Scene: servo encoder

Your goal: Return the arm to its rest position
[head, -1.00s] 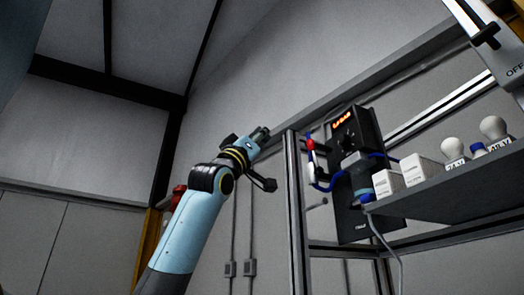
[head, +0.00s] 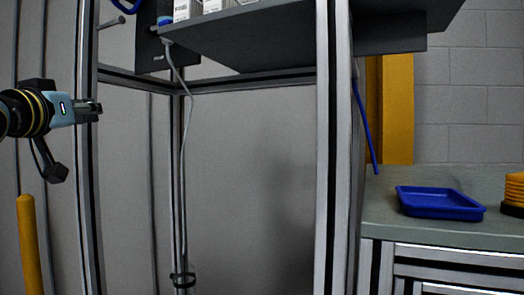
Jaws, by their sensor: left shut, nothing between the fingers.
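My left gripper (head: 92,108) is at the left edge of the head view, on a light blue wrist with black and yellow rings. Its fingers are shut with nothing between them. It points right, in front of the left post of a metal frame, and appears to hold nothing. Most of the left arm is out of view. My right gripper is not in view.
A metal frame (head: 327,150) with a grey shelf (head: 250,38) fills the middle. White boxes (head: 186,9) stand on the shelf, and a cable (head: 184,150) hangs below it. A blue tray (head: 438,203) lies on a counter (head: 400,232) at right. A yellow post (head: 30,245) stands lower left.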

